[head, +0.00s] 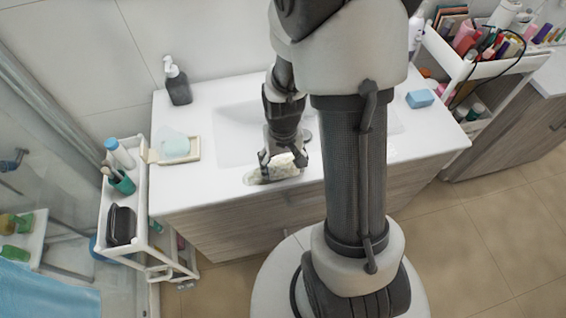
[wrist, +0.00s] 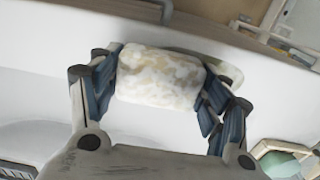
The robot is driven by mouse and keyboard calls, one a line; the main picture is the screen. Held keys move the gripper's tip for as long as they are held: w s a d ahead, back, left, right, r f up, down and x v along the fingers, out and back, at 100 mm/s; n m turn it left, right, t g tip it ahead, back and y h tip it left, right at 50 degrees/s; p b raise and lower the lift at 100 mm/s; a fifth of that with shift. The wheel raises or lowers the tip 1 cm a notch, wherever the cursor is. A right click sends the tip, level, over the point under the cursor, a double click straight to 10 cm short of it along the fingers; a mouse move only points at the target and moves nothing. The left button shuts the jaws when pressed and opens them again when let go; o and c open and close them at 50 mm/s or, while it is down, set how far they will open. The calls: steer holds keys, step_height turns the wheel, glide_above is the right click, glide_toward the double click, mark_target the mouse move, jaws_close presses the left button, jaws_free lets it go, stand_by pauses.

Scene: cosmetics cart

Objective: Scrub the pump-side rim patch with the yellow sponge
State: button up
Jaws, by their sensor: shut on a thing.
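My gripper (head: 284,158) is shut on the yellow sponge (head: 287,167), a pale, mottled cream-yellow block, at the front rim of the sink. In the wrist view the sponge (wrist: 160,78) sits between the two blue-padded fingers. A dull greenish-grey rim patch (head: 252,178) shows just left of the sponge on the white counter (head: 200,193). Part of the patch (wrist: 232,73) shows beside the sponge in the wrist view; the sponge hides the rest. I cannot tell whether the sponge touches the surface. The dark pump bottle (head: 178,85) stands at the back left.
A soap dish (head: 192,158) with a pale green soap lies left of the basin (head: 232,130). A blue block (head: 420,98) lies on the right of the counter. White carts stand at the left (head: 142,205) and right (head: 487,72). The left front counter is clear.

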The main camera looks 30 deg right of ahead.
steer(key=shift+f+b, duration=0.3)
steer(key=shift+f, duration=0.15)
